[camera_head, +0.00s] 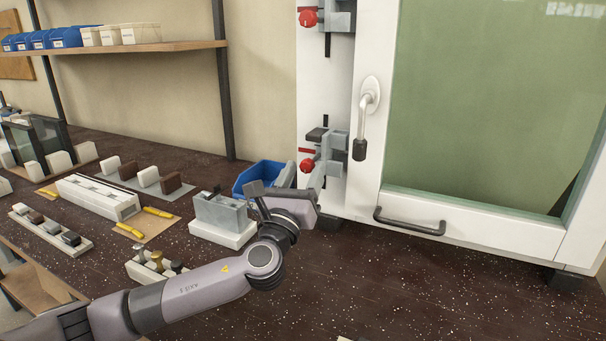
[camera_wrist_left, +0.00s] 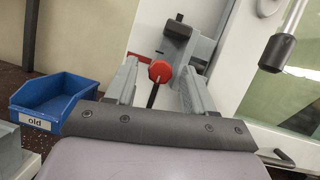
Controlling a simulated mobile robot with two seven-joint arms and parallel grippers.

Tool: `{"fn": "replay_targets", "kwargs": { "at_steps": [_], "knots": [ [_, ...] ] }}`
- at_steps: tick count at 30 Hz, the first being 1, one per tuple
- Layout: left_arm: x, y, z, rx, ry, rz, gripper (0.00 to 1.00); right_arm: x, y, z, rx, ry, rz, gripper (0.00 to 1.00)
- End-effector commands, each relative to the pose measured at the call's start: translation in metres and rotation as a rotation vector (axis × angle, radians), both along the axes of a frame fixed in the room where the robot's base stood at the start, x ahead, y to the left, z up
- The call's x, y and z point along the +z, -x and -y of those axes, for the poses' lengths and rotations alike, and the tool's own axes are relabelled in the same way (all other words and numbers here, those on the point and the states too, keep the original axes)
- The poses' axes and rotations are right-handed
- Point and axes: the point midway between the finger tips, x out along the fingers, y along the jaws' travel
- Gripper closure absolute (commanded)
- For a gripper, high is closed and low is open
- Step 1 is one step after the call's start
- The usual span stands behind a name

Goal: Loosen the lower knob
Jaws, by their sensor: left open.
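The lower knob (camera_head: 307,165) is red and sits on a grey clamp on the white frame post. It also shows in the left wrist view (camera_wrist_left: 160,71), with a thin dark rod below it. My left gripper (camera_head: 302,177) is open in front of the clamp. In the left wrist view its two grey fingers stand on either side of the knob, with gaps showing. I cannot tell how deep the knob lies between them. An upper red knob (camera_head: 307,17) sits on a similar clamp above. My right gripper is not in view.
A blue bin (camera_wrist_left: 54,100) labelled "old" stands left of the gripper. A door handle (camera_head: 369,105) and a dark bar handle (camera_head: 410,222) are on the white frame to the right. A grey block on a white base (camera_head: 222,232) is close to my left arm.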

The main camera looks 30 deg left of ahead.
Motion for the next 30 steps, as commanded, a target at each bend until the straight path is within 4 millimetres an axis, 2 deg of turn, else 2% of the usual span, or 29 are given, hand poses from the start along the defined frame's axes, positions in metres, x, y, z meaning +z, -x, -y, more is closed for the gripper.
{"fn": "replay_targets", "kwargs": {
  "at_steps": [1,5,17,23,30],
  "knots": [
    [-0.0001,0.0002,0.0001,0.0,0.0,0.0,0.56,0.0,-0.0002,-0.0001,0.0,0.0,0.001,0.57],
    [-0.0001,0.0003,0.0001,0.0,0.0,0.0,0.99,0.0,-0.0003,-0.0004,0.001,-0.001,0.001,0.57],
    [-0.0001,0.0004,0.0007,0.0,0.053,0.003,1.0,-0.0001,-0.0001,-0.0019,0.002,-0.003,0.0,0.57],
    [0.0001,0.0003,0.0023,-0.001,0.174,0.01,1.0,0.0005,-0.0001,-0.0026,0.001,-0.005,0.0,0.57],
    [0.0018,0.0003,0.0037,0.0,0.391,0.022,1.0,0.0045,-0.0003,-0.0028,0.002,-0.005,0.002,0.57]
  ]
}}
